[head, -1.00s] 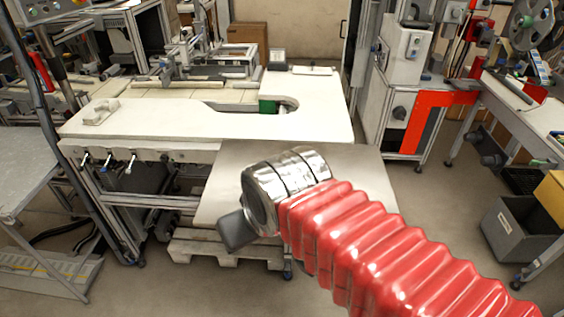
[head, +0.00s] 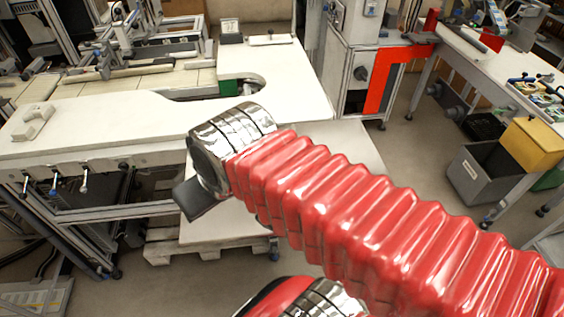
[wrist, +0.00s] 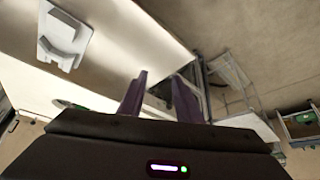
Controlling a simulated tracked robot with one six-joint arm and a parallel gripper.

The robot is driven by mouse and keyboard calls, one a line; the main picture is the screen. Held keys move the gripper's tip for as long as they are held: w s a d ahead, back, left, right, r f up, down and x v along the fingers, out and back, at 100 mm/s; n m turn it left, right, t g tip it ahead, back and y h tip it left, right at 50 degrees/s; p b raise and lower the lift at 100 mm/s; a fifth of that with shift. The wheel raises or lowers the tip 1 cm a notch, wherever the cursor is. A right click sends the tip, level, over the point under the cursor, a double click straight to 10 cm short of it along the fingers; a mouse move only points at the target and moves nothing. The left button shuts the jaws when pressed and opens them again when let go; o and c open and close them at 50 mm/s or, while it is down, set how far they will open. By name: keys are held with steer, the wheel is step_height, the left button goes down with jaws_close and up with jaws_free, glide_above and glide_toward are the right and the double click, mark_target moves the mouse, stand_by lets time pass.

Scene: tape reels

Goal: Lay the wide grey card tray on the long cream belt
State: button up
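A pale grey moulded piece with raised ends (head: 33,122), which looks like the card tray, lies at the left on the long cream surface (head: 110,128), which I take for the belt. In the wrist view the piece shows at upper left (wrist: 66,36), on the cream surface (wrist: 125,55). My gripper (wrist: 158,90) shows two dark fingers standing apart with nothing between them. The piece is well to the left of the fingers and not touched. In the head view the fingers are not visible; my red arm hides part of the lower cream board.
A green part (head: 240,86) sits by a curved cutout in the cream surface. A pallet (head: 212,247) stands on the floor below. At the right are a grey bin (head: 482,170), a yellow box (head: 532,143) and a red panel (head: 388,78). Floor between them is open.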

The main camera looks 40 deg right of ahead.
steer(key=shift+o, duration=0.2)
steer(key=o, duration=0.3)
steer(key=shift+w+d+r+m, duration=0.1)
steer(key=shift+d+m, duration=0.1)
steer(key=shift+m, duration=0.1)
steer(key=o, duration=0.3)
steer(key=d+m+g, duration=0.1)
steer(key=d+m, duration=0.2)
steer(key=m, duration=0.1)
steer(key=w+d+r+m+g, duration=0.1)
steer(key=d+m, duration=0.3)
steer(key=d+r+m+g, duration=0.1)
steer(key=d+m, duration=0.3)
steer(key=shift+w+r, duration=0.15)
steer(key=d+m, duration=0.3)
steer(key=m, duration=0.1)
steer(key=s+d+r+m+g, duration=0.1)
steer(key=d+m, duration=0.3)
steer(key=s+d+m+y, duration=0.1)
steer(key=d+m, duration=0.2)
steer(key=m, duration=0.1)
steer(key=shift+d+r+g, duration=0.2)
steer(key=shift+d+g, duration=0.15)
steer(key=shift+g, duration=0.05)
steer(key=shift+f, duration=0.1)
steer(key=f, duration=0.8)
steer(key=shift+w+a+f, duration=0.15)
steer(key=shift+w+a, duration=0.1)
steer(key=shift+a, duration=0.15)
